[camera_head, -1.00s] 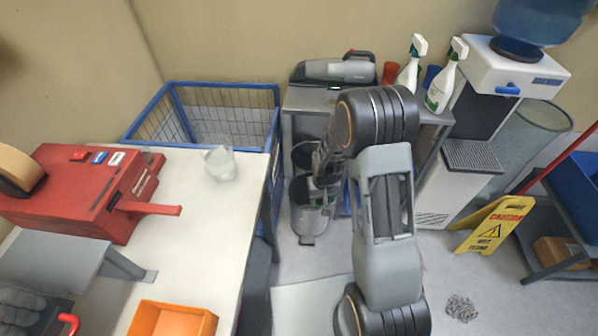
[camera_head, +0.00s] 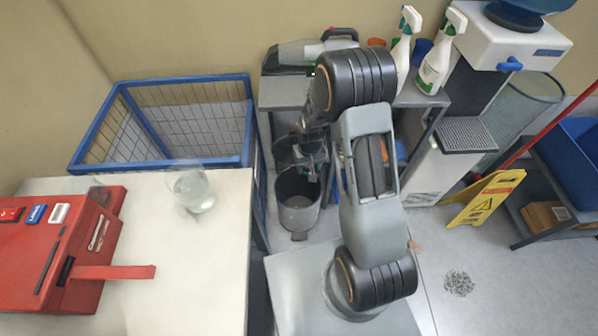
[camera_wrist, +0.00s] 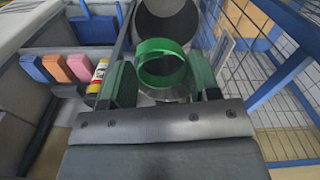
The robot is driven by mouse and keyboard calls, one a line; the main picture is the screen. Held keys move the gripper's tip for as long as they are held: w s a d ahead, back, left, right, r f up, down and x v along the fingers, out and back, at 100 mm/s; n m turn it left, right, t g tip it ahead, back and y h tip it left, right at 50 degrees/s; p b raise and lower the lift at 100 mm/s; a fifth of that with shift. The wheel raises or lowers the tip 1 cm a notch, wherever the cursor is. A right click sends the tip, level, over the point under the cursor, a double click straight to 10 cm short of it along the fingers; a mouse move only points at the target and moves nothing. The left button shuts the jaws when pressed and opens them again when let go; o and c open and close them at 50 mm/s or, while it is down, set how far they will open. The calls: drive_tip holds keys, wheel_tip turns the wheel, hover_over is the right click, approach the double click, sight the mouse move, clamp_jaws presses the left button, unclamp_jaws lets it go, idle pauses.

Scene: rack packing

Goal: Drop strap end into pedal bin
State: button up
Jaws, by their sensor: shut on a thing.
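The strap end is a curled green band (camera_wrist: 160,48) between the two fingers of my gripper (camera_wrist: 162,78) in the wrist view. My gripper is shut on it. In the head view my gripper (camera_head: 311,160) hangs above the grey pedal bin (camera_head: 298,215), close to its mouth; the strap is too small to make out there. The bin stands on the floor between the blue wire cage and the grey side table, its dark mouth showing. In the wrist view a round dark part of the bin (camera_wrist: 168,20) shows beyond the band, and the band hides some of it.
The blue wire cage (camera_head: 172,164) is left of the bin. The white bench (camera_head: 215,265) carries a clear cup (camera_head: 192,190) and a red machine (camera_head: 60,255). The side table (camera_head: 285,92) with spray bottles (camera_head: 435,55) is behind. A yellow wet-floor sign (camera_head: 485,198) stands right.

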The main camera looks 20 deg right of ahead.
drive_tip(key=w+f+b, duration=0.5)
drive_tip(key=f+b, duration=0.5)
drive_tip(key=f, duration=0.3)
drive_tip(key=w+f+b, duration=0.4)
drive_tip(key=f+b, duration=0.6)
drive_tip(key=f, duration=0.2)
drive_tip(key=w+f+n+b, duration=0.1)
drive_tip(key=w+f+b, duration=0.4)
drive_tip(key=f+b, duration=0.5)
drive_tip(key=shift+w+f, duration=0.35)
drive_tip(key=shift+f, duration=1.5)
drive_tip(key=shift+d, duration=0.1)
drive_tip(key=o, duration=1)
drive_tip(key=shift+r, duration=0.1)
drive_tip(key=shift+r+p, duration=2)
drive_tip(key=shift+r, duration=1.45)
